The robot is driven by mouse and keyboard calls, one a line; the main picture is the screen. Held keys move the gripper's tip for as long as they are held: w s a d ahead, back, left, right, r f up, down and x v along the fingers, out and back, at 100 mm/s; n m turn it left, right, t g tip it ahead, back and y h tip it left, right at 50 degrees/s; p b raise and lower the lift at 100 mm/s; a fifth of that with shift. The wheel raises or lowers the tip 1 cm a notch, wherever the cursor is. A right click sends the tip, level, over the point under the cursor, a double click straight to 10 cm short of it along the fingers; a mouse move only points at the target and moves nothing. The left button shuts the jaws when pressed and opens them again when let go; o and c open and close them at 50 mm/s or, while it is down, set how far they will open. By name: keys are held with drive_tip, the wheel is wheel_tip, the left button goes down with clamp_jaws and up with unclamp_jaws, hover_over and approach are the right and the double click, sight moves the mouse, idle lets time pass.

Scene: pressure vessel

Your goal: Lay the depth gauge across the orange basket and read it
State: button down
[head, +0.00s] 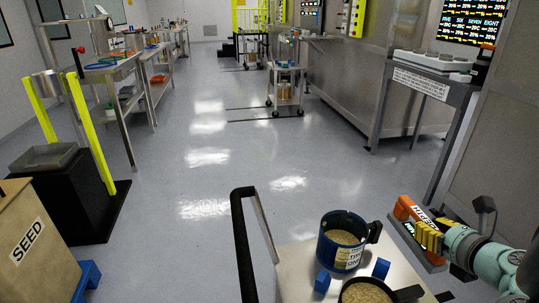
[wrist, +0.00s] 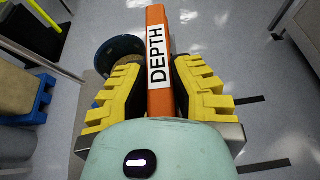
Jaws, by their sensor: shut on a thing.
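The depth gauge (head: 403,207) is an orange bar with a white DEPTH label, at the lower right of the head view. My gripper (head: 430,237) has yellow ridged fingers and is shut on it. In the wrist view the orange depth gauge (wrist: 156,23) stands between the two fingers of my gripper (wrist: 158,88), its label facing the camera. The gauge's lower part is hidden behind my wrist there. I cannot make out an orange basket in either view.
A blue labelled pot (head: 341,246) with grainy contents stands on a pale cart top (head: 295,262), left of my gripper. A second grain-filled pot (head: 366,293) is nearer. A SEED box (head: 35,240) is at lower left.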

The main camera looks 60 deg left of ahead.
drive_tip(key=w+d+r+m+t+h+p, duration=0.35)
drive_tip(key=r+p, duration=0.25)
drive_tip(key=r, duration=0.2)
drive_tip(key=w+d+r+m+t+h+p, duration=0.2)
drive_tip(key=w+d+r+m+t+p, duration=0.15)
drive_tip(key=r+p, duration=0.4)
drive_tip(key=d+r+m+t+h+p, duration=0.1)
drive_tip(key=d+r+m+h+p, duration=0.55)
drive_tip(key=d+r+p, duration=0.45)
wheel_tip(320, 180, up, 38)
drive_tip(key=p, duration=3.5)
drive_tip(key=shift+w+f+p, duration=0.25)
drive_tip(key=shift+p, duration=0.1)
drive_tip(key=shift+f+n, duration=0.15)
drive_tip(key=shift+n, duration=0.1)
